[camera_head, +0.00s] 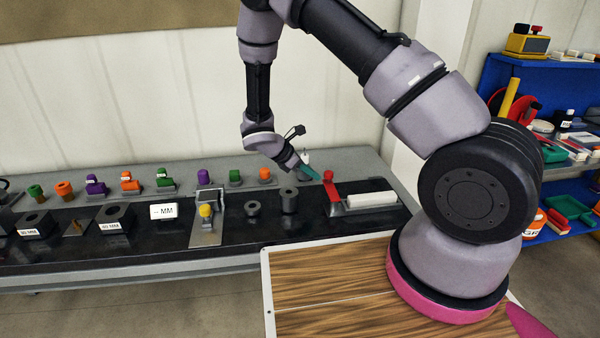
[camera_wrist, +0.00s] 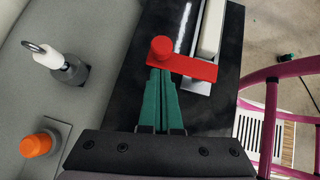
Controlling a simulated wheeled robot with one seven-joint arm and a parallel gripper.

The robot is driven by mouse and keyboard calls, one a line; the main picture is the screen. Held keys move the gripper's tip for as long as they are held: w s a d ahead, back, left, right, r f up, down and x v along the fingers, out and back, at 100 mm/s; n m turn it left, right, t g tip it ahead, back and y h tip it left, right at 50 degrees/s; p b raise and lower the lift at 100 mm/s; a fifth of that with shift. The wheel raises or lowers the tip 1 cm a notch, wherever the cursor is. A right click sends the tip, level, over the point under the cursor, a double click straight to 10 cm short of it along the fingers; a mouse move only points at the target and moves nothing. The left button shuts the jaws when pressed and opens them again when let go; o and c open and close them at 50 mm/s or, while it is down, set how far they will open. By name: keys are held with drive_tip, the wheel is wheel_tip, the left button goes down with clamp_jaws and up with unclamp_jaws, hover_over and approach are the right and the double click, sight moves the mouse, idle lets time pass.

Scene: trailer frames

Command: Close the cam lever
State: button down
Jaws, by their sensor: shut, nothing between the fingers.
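The red cam lever (camera_head: 334,194) is at the right part of the dark bench top, with a round red knob at one end. In the wrist view the lever (camera_wrist: 195,67) lies crosswise just past my fingertips, its knob on the left and its other end over a metal base (camera_wrist: 197,86). My gripper (camera_head: 322,178) comes down from the upper left beside the knob. In the wrist view my gripper (camera_wrist: 160,74) has its teal fingers together and empty, with tips at or just under the knob. I cannot tell whether they touch it.
A white bar (camera_head: 371,199) lies right of the lever. Grey cylinders (camera_head: 289,200) and a metal fixture with a yellow knob (camera_head: 206,212) stand to the left. Several coloured pieces line the back ledge, including an orange one (camera_wrist: 36,145). A wood-topped surface (camera_head: 330,290) is in front.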

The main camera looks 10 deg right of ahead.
drive_tip(key=shift+w+d, duration=0.15)
drive_tip(key=shift+d, duration=0.45)
